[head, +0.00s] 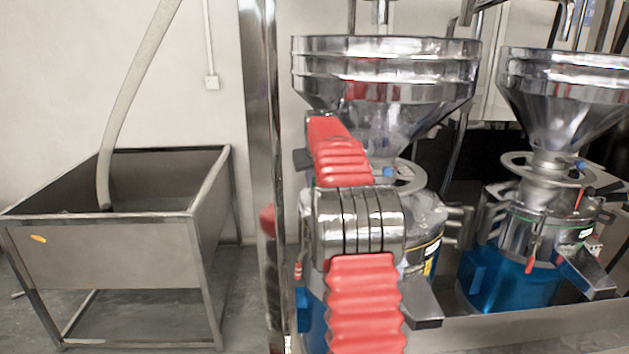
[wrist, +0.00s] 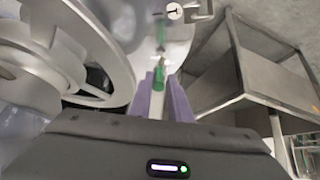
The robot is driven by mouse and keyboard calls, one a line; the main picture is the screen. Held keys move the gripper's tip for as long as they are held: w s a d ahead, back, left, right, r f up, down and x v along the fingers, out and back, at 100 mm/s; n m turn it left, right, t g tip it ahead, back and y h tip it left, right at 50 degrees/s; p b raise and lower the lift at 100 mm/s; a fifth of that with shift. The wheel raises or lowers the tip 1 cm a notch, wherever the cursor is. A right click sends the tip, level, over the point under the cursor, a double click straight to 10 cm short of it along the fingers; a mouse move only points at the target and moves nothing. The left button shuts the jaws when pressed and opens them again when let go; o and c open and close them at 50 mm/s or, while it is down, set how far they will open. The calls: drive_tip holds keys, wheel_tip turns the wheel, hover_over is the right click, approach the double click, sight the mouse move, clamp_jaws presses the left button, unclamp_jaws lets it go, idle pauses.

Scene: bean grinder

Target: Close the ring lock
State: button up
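In the head view, the left grinder (head: 425,215) stands behind my red and silver arm, which hides much of it, including my gripper and most of any ring lock. In the wrist view, the two purple fingers of my gripper (wrist: 160,93) stand apart. A narrow green lever (wrist: 159,72) lies between and just beyond their tips, against a shiny metal body. I cannot tell whether the fingers touch it. A large grey spoked handwheel (wrist: 112,50) fills the left of the wrist view, beside the fingers; the left grinder's wheel (head: 405,178) partly shows in the head view.
A second grinder (head: 520,235) with a blue base stands to the right. A metal post (head: 262,150) rises left of my arm. An open metal bin (head: 110,245) stands at the left, with a hose in it; a metal frame (wrist: 250,65) shows at right in the wrist view.

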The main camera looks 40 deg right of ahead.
drive_tip(key=o, duration=0.4)
drive_tip(key=shift+c, duration=0.2)
drive_tip(key=shift+r, duration=0.1)
drive_tip(key=s+a, duration=0.7)
drive_tip(key=s, duration=0.3)
drive_tip(key=shift+s+r, duration=0.3)
drive_tip(key=shift+r, duration=0.05)
idle(0.5)
